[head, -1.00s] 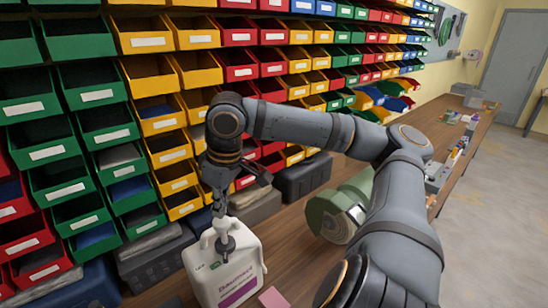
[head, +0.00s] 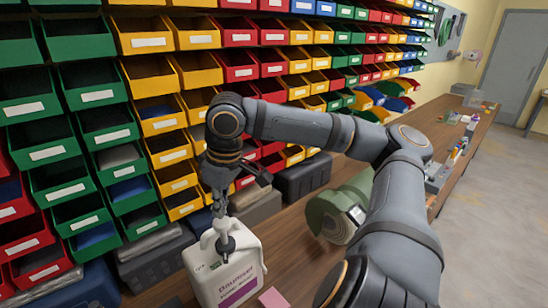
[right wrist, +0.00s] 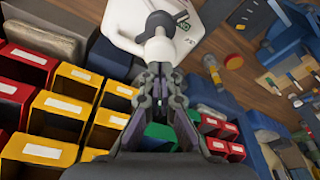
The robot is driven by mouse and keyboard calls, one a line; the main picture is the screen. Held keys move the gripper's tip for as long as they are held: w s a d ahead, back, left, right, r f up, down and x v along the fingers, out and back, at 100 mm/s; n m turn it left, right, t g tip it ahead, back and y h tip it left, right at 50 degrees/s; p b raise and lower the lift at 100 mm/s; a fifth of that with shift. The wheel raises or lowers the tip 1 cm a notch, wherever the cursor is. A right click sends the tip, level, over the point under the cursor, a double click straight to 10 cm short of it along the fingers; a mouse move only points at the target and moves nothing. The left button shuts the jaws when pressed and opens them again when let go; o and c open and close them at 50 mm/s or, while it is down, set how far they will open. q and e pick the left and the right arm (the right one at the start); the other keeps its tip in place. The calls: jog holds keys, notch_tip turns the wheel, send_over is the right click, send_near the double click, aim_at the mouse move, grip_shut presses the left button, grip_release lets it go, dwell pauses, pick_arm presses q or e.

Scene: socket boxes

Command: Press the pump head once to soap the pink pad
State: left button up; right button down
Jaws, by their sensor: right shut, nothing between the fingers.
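A white jug (head: 238,268) with a purple-lettered label stands upright on the wooden bench. Its pump head (head: 222,227) rises from the top, and it also shows in the right wrist view (right wrist: 160,48). My right gripper (head: 220,207) points down right above the pump head, with its fingertips at or just over it. In the right wrist view, the gripper (right wrist: 160,76) is shut with nothing held. I cannot tell for sure whether it touches the pump. The pink pad (head: 273,299) lies on the bench to the right of the jug, partly cut off by the frame. My left gripper is not visible.
A wall of coloured bins (head: 165,120) rises close behind the jug. Dark cases (head: 155,258) stand to the left of it. A green round object (head: 335,214) sits to the right, partly behind my arm. Some bare bench shows between it and the jug.

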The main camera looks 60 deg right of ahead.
aim_at(222, 221)
jog(key=shift+f, duration=0.2)
jog(key=shift+s+b+x, duration=0.2)
jog(key=shift+b+x, duration=0.7)
jog(key=shift+b, duration=0.1)
jog(key=shift+s+b+x, duration=0.15)
jog(key=shift+b+x, duration=0.7)
jog(key=shift+b, duration=0.1)
jog(key=shift+r, duration=0.1)
jog(key=shift+w+p+v, duration=0.2)
jog(key=shift+p+v, duration=0.7)
jog(key=shift+p, duration=0.15)
jog(key=shift+w+p+v, duration=0.15)
jog(key=shift+p+v, duration=0.7)
jog(key=shift+p, duration=0.15)
jog(key=shift+r, duration=0.1)
jog(key=w+p+v, duration=0.1)
jog(key=p+v, duration=0.5)
jog(key=shift+a, duration=0.2)
jog(key=shift+w, duration=0.15)
